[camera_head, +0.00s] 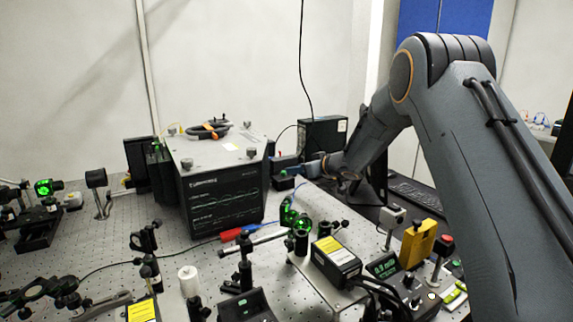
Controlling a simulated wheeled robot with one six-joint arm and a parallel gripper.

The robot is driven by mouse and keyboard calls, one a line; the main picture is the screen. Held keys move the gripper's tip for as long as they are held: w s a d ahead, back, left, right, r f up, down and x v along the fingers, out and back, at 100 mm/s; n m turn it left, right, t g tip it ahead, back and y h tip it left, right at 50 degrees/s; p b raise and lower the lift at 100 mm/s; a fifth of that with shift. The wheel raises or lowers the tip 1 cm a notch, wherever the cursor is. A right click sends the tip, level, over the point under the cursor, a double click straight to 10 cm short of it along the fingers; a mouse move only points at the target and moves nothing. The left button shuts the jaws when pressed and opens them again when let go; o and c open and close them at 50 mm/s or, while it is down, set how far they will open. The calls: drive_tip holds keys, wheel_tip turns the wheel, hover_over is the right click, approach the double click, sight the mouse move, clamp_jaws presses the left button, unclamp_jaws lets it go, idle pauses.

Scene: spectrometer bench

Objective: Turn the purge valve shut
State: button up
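My gripper (300,170) is at the end of my arm, which reaches in from the right. It is small and dark here, close to the right side of the large grey and black instrument box (240,203). I cannot tell whether its fingers are open or shut, or whether they touch anything. I cannot make out the purge valve for certain. The box's right side near my gripper is largely turned away from view. A coiled orange-brown and black hose (208,130) lies on the box's pale lid.
A black box (323,134) stands behind my gripper. Optics posts, a yellow-labelled box (336,258), a yellow block (419,243) and a red-button post (446,246) crowd the front right. A red and blue tool (240,232) lies on the perforated bench (105,240).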

sight(284, 172)
drive_tip(key=shift+w+a+f, duration=0.15)
drive_tip(key=shift+a+f, duration=0.1)
drive_tip(key=shift+f, duration=0.2)
drive_tip(key=shift+p+x, duration=0.65)
drive_tip(key=shift+x, duration=2.75)
drive_tip(key=shift+c, duration=0.3)
clamp_jaws()
